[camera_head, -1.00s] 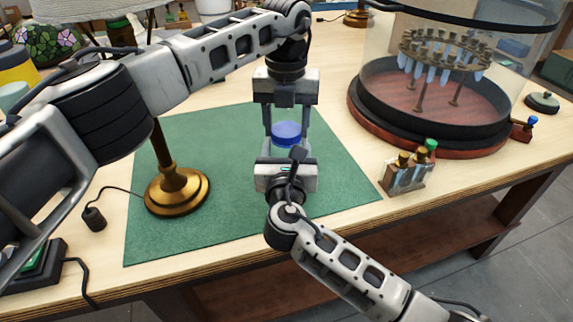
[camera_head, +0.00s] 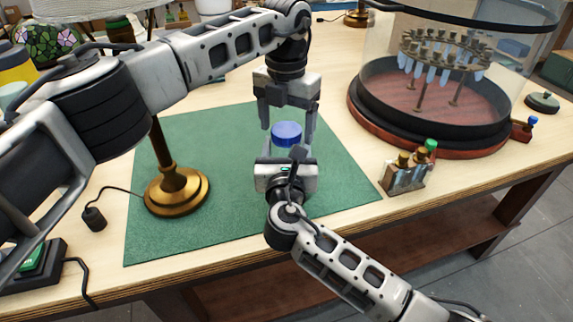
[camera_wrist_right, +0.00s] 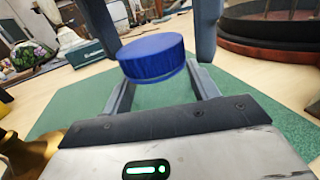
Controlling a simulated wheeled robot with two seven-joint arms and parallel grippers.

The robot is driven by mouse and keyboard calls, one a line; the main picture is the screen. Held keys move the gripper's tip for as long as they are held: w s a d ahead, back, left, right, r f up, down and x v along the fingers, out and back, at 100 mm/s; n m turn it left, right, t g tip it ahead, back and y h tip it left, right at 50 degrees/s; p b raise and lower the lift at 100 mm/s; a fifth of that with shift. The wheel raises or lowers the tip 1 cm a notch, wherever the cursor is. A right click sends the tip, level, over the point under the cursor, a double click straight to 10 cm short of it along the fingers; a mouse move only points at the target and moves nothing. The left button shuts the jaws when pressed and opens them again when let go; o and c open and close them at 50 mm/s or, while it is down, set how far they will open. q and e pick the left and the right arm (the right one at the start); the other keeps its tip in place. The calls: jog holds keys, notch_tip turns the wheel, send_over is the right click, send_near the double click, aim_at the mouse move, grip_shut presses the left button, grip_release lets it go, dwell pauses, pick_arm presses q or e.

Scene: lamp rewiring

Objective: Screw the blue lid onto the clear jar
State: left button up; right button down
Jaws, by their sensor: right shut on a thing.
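The blue lid (camera_head: 287,131) sits on top of the clear jar (camera_head: 285,153). In the right wrist view the lid (camera_wrist_right: 152,57) covers the jar's top, and only a little of the see-through jar (camera_wrist_right: 160,91) shows below it. I cannot tell how tightly the lid is seated. My right gripper (camera_head: 287,155) is shut on the jar's sides and holds it upright over the green mat (camera_head: 220,222). My left gripper (camera_head: 287,120) points down from above. Its fingers are spread on both sides of the lid, apart from it.
A brass lamp stand (camera_head: 177,190) stands on the left of the mat. A glass-walled display with a round base (camera_head: 428,110) stands at the right. Small corked bottles in a holder (camera_head: 404,175) are right of the mat. The mat's front middle is clear.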

pick_arm(q)
notch_tip(320, 180, up, 12)
dwell(0.6)
pick_arm(e)
jog(key=shift+c, duration=1.6)
grip_release()
pick_arm(q)
jog(key=shift+f+b, duration=0.3)
jog(key=shift+b, duration=0.05)
pick_arm(e)
jog(key=s, duration=1.6)
jog(key=shift+a, duration=0.1)
